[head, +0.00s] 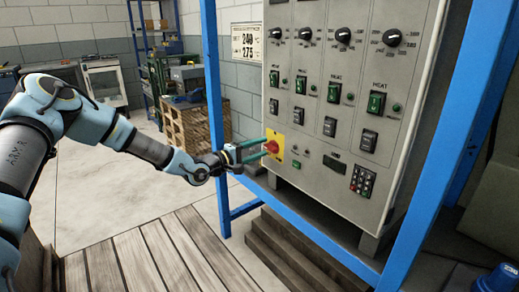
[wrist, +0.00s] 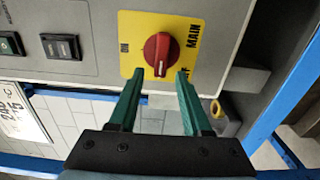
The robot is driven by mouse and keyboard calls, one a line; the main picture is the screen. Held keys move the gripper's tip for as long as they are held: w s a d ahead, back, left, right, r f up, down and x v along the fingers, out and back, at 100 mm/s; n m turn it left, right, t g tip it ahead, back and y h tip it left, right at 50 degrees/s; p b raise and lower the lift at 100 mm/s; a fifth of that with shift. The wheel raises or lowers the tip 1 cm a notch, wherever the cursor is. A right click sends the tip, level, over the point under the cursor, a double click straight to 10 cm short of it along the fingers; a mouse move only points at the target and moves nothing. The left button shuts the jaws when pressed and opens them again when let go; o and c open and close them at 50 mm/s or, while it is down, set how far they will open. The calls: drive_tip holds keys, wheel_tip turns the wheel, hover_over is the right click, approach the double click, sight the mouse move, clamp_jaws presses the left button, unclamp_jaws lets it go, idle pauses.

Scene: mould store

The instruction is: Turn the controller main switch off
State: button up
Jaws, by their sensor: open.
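The controller main switch is a red rotary knob (head: 271,147) on a yellow plate (head: 274,153) at the lower left of the grey control panel (head: 318,170). In the wrist view the red knob (wrist: 157,54) sits on the yellow plate (wrist: 200,38), marked MAIN at its right and ON at its left; the lettering at the lower edge is partly hidden. My gripper (head: 264,148) reaches the panel from the left. In the wrist view my gripper (wrist: 158,82) is open, its two green fingers spread just below the knob, with nothing between them. I cannot tell whether a fingertip touches the plate.
Above the switch are several round dials (head: 343,34), green HEAT switches (head: 376,103) and black rocker switches (head: 368,141). A keypad (head: 362,180) is at the lower right. Blue posts (head: 213,90) frame the panel. Wooden steps (head: 285,255) lie below it. A pallet stack (head: 195,127) stands behind.

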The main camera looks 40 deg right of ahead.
drive_tip(key=a+b, duration=0.1)
drive_tip(key=a, duration=0.9)
drive_tip(key=shift+w+a, duration=0.25)
drive_tip(key=shift+w, duration=0.05)
